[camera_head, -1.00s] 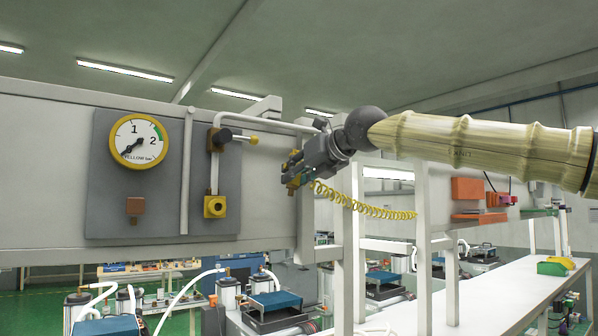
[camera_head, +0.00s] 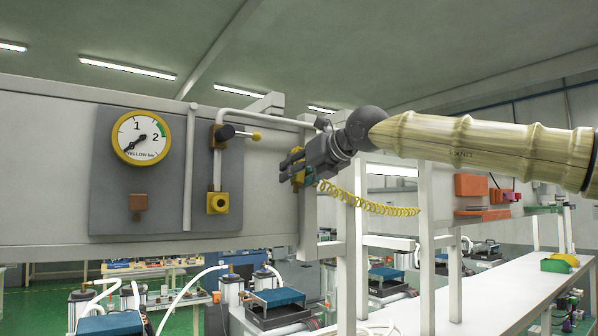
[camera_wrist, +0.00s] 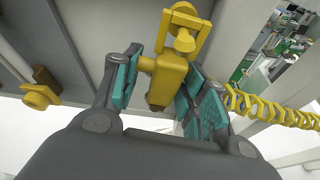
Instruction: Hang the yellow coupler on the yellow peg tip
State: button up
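The yellow coupler (camera_wrist: 167,82) is a blocky piece with a short stub on its left. It sits between the teal-padded fingers of my gripper (camera_wrist: 160,75), with a gap beside its body at the left pad. In the head view my gripper (camera_head: 291,165) is at the grey panel's right end, its dark fingers spread and partly covering the coupler (camera_head: 298,179). Above the coupler in the wrist view is a yellow square loop (camera_wrist: 205,22) with a rounded yellow piece, seemingly the peg tip (camera_wrist: 184,40), at its opening. Whether the loop bears on it cannot be told.
A yellow coiled hose (camera_head: 375,206) runs from the coupler to a white post. A yellow socket (camera_head: 217,203), a lever valve (camera_head: 226,133) and a yellow-rimmed gauge (camera_head: 142,137) are on the panel to the left. White posts stand close below and right of my gripper.

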jog(key=shift+d+r, duration=0.1)
jog(key=shift+r, duration=0.15)
